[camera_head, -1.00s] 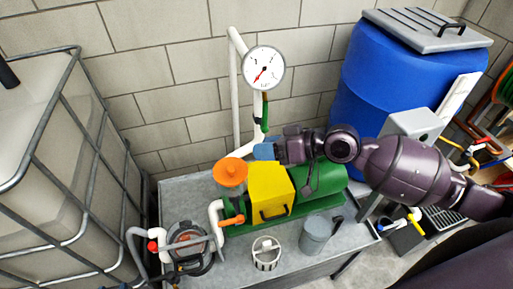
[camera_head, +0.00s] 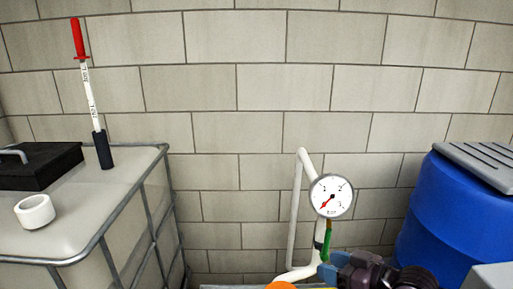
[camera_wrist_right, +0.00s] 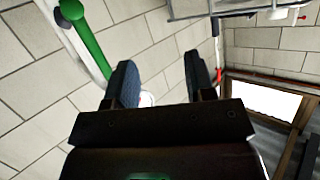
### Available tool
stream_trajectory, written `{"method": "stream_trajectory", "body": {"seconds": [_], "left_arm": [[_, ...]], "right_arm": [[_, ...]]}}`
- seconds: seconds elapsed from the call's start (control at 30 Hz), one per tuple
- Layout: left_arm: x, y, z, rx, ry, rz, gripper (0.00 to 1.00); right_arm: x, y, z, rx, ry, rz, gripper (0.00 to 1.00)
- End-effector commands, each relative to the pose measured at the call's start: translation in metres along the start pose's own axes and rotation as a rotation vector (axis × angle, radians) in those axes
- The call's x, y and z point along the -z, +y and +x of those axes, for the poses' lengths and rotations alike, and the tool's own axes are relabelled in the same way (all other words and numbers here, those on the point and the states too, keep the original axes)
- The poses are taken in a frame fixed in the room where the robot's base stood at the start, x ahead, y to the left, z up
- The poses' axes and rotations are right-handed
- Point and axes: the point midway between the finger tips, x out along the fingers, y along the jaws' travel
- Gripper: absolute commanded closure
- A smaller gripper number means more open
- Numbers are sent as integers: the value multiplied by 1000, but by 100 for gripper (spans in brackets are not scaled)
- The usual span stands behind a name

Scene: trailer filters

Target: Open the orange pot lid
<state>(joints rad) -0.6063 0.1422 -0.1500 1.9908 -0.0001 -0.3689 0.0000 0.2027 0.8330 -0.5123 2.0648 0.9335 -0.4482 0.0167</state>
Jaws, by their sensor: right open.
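Only the top edge of the orange pot lid (camera_head: 282,286) shows, at the bottom edge of the head view. The pot under it is out of the picture. My right gripper (camera_head: 326,271) is at the bottom of the head view, to the right of the lid and apart from it, just below the gauge. In the right wrist view my right gripper (camera_wrist_right: 160,82) has its two dark fingers wide apart, with nothing held between them. The lid cannot be made out in the wrist view. My left gripper is not in view.
A pressure gauge (camera_head: 332,197) on a white pipe (camera_head: 296,215) stands close behind my right gripper. A green handle (camera_wrist_right: 88,42) shows in the wrist view. A blue barrel (camera_head: 435,215) is at right, a caged white tank (camera_head: 75,215) at left. The block wall is behind.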

Motion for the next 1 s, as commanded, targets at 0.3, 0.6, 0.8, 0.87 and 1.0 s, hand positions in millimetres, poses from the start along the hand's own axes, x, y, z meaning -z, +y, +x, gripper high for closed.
{"method": "stream_trajectory", "body": {"seconds": [0.3, 0.6, 0.8, 0.87, 1.0], "left_arm": [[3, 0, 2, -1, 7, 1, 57], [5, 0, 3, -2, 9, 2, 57], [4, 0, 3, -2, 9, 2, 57], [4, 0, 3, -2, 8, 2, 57], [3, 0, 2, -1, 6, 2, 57]], "right_arm": [[-39, 24, -6, -253, 78, -144, 50], [-126, 30, -43, -522, 16, -147, 50], [-194, 17, -78, -661, -80, -75, 50], [-214, 10, -89, -693, -110, -38, 50], [-253, -10, -111, -739, -164, 60, 50]]}}
